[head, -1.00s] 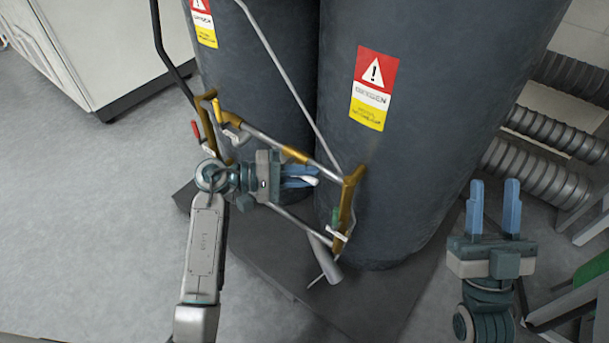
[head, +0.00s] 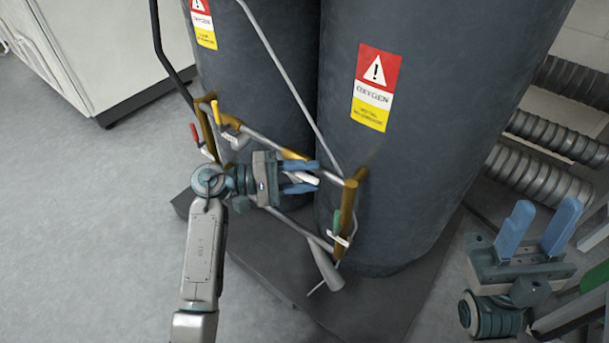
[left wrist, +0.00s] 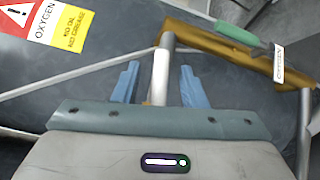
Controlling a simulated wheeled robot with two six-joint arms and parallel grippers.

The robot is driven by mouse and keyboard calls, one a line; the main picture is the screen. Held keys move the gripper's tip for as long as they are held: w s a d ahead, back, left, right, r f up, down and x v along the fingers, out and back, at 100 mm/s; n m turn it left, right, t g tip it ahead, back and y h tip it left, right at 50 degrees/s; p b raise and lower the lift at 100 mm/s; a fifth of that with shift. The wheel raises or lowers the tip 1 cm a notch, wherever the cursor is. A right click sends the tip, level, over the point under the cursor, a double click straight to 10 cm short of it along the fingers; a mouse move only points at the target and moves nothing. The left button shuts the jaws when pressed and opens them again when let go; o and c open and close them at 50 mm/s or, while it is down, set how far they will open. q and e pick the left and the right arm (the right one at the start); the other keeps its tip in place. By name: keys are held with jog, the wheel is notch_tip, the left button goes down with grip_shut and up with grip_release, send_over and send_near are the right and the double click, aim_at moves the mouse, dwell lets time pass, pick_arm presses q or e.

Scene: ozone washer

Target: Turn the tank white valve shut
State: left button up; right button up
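The tank's white valve handle (head: 305,178) shows as a short white piece between the fingers of my left gripper (head: 303,177) in the head view, in front of the dark tanks. Much of this valve is hidden by the gripper. My right gripper (head: 538,228) is open and empty at the lower right, away from the valves.
Other valves have red (head: 194,132), yellow (head: 230,121) and green (head: 336,223) handles on the pipe frame. Two dark oxygen tanks (head: 430,130) stand behind. Ribbed hoses (head: 540,177) lie at the right. The floor at left (head: 90,210) is clear.

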pick_arm(q)
jog(key=s+a, duration=0.2)
jog(key=a, duration=0.8)
jog(key=shift+a+r, duration=0.15)
jog(key=shift+a, duration=0.15)
